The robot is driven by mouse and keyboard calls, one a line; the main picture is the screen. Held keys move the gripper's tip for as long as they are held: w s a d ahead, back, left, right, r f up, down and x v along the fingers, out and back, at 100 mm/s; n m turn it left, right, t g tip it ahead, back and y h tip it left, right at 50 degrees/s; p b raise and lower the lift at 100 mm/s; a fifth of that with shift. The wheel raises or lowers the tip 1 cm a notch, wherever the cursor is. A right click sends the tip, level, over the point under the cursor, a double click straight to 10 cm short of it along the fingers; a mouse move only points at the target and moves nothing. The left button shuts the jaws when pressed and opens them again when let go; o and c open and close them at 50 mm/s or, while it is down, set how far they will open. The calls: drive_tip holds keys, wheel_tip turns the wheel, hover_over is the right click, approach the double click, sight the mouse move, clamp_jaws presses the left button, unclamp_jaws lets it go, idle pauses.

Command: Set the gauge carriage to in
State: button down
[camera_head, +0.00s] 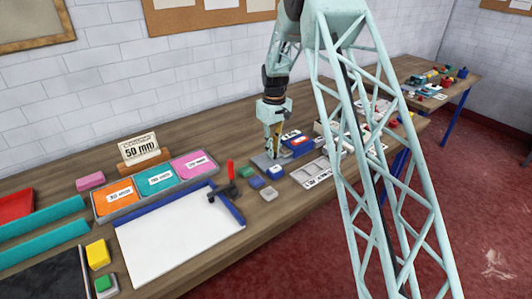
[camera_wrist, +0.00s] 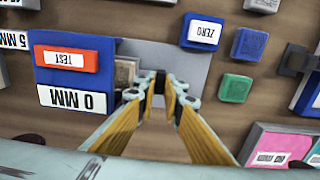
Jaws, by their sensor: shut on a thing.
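The gauge is a blue body (camera_wrist: 90,53) with a red TEST button (camera_wrist: 66,58) and a white display reading 0 MM (camera_wrist: 72,100). A grey metal base (camera_wrist: 190,62) extends beside it in the wrist view. In the head view the blue gauge (camera_head: 300,146) stands right of my gripper (camera_head: 272,153). In the wrist view my gripper (camera_wrist: 160,84) reaches over the base, its fingertips close together on a small grey piece, seemingly the gauge carriage (camera_wrist: 160,82). The fingers hide most of it. A small block (camera_wrist: 125,73) sits between the blue body and the fingers.
A blue ZERO button (camera_wrist: 203,32), a plain blue button (camera_wrist: 249,44) and a green button (camera_wrist: 235,88) lie close by. A tray (camera_head: 142,208) of coloured pieces, a red-handled tool (camera_head: 230,172) and a white sheet (camera_head: 175,238) lie to the left. A 50 MM card (camera_head: 139,149) stands behind.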

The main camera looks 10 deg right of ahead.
drive_tip(key=shift+w+d, duration=0.15)
drive_tip(key=shift+d, duration=0.15)
drive_tip(key=c, duration=2.7)
unclamp_jaws()
drive_tip(key=shift+r, duration=6)
